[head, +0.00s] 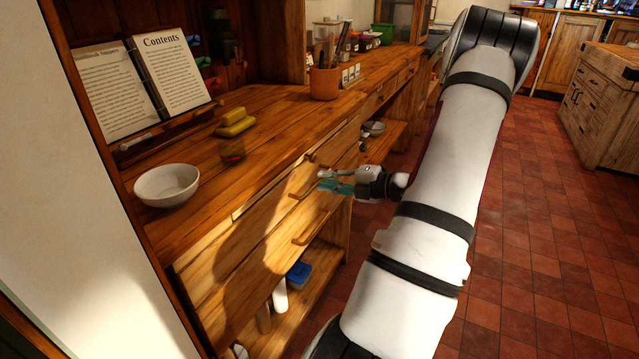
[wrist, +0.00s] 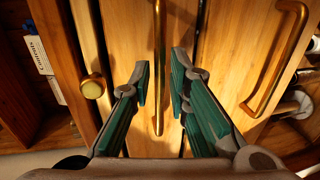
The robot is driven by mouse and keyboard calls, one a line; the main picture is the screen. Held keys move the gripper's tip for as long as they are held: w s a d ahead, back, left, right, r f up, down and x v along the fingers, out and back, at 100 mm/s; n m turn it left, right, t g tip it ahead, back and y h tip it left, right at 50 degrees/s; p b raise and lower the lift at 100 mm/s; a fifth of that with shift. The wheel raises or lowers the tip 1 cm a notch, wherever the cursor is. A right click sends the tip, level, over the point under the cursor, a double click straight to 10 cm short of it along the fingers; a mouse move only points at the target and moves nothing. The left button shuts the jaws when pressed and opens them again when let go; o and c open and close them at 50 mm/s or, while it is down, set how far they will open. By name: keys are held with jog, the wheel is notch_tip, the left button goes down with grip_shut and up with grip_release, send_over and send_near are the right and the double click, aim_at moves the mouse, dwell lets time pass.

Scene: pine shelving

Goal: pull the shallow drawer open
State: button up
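My gripper (head: 324,180) is in front of the wooden drawer fronts, its teal fingers apart. In the wrist view my gripper (wrist: 162,70) is open, and a long brass bar handle (wrist: 158,95) runs between the fingertips with gaps on both sides. I cannot tell how deep the fingers reach around it. This handle is on a drawer front (wrist: 130,40) that looks narrower than the neighbouring front (wrist: 235,60) at right, so it seems to be the shallow drawer. It looks closed. In the head view the arm and gripper hide part of the fronts.
A round knob (wrist: 93,87) sits on a narrow strip beside this drawer, and another bar handle (wrist: 278,60) is on the neighbouring front. A white bowl (head: 167,185), yellow sponges (head: 235,122) and a terracotta pot (head: 324,83) stand on the worktop. The tiled floor (head: 545,230) at right is clear.

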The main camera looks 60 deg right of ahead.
jog(key=shift+x, duration=1.3)
jog(key=shift+c, duration=0.6)
grip_shut()
